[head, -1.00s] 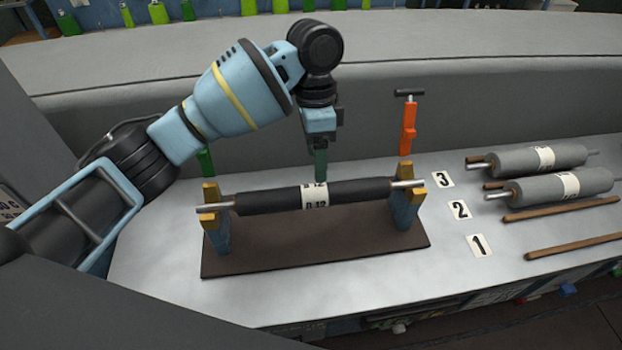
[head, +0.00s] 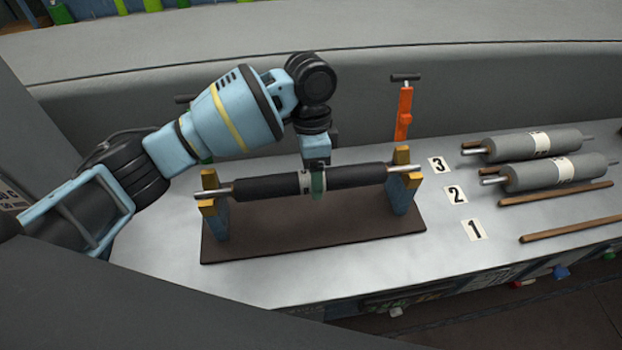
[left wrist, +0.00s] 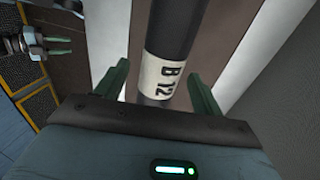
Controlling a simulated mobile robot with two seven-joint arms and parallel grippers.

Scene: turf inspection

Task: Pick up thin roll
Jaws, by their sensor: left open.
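The thin roll (head: 262,188) is black with a white label and metal shaft ends. It rests level on the two blue and yellow supports of a brown stand (head: 315,236). My left gripper (head: 317,186) points down at the roll's middle, by the label. In the left wrist view the roll (left wrist: 172,35) with its "B 12" label runs between the two green fingers of the left gripper (left wrist: 160,88), which are apart. A gap shows on each side of the roll. My right gripper does not show in the head view.
Two thicker grey rolls (head: 505,146) (head: 550,173) lie at the right with wooden strips (head: 570,225). Number cards 1, 2 and 3 (head: 455,195) lie between them and the stand. An orange-handled tool (head: 404,113) stands behind the stand. The grey table (head: 265,287) is clear in front.

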